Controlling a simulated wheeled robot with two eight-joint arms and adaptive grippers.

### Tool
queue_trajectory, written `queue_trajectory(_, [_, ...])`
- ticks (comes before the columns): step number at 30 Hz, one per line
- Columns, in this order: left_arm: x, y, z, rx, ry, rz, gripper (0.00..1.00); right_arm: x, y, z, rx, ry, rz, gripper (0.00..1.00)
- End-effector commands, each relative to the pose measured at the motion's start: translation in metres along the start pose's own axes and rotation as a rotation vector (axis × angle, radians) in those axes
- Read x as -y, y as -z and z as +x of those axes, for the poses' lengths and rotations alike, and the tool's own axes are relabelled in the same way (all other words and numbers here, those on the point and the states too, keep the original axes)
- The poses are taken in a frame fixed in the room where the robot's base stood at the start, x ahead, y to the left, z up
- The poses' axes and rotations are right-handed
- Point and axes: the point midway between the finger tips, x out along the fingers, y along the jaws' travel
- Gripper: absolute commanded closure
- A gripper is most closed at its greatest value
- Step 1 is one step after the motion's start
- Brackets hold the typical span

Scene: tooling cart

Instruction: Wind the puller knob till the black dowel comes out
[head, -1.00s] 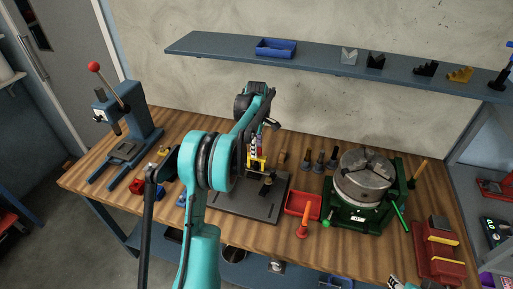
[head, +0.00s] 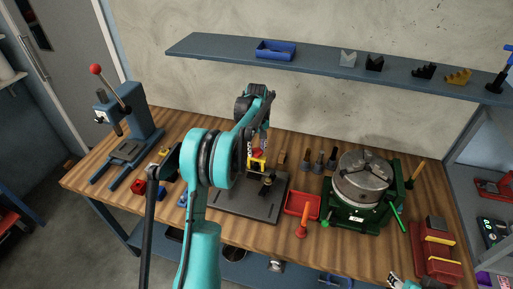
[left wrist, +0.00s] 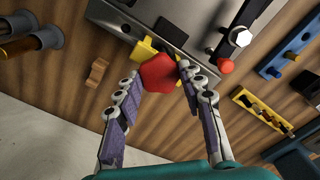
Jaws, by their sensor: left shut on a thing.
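The yellow puller (head: 258,166) stands on a dark grey plate (head: 228,206) in the middle of the bench. Its red knob (left wrist: 158,73) is seen close up in the left wrist view, with the yellow puller body (left wrist: 143,50) behind it. My left gripper (left wrist: 157,80) has its two fingers on either side of the knob and is shut on it. In the head view my left arm partly covers the gripper. I cannot make out the black dowel for sure. My right gripper (head: 401,283) shows only partly at the bottom edge.
A black-and-steel clamp (head: 267,186) is on the plate, close in front of the puller. A red tray (head: 302,205) and a green-based chuck (head: 363,185) stand to the right. A blue press (head: 130,135) stands at the left.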

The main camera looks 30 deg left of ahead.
Motion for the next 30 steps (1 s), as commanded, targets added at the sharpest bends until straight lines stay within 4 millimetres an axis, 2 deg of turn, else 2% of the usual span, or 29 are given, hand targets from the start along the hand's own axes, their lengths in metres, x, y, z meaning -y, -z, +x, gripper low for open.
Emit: queue_trajectory(30, [0.0,0.0,-0.0002,0.0,0.0,0.964,0.9,0.0,0.0062,-0.0087,0.0,0.0,0.0,0.6])
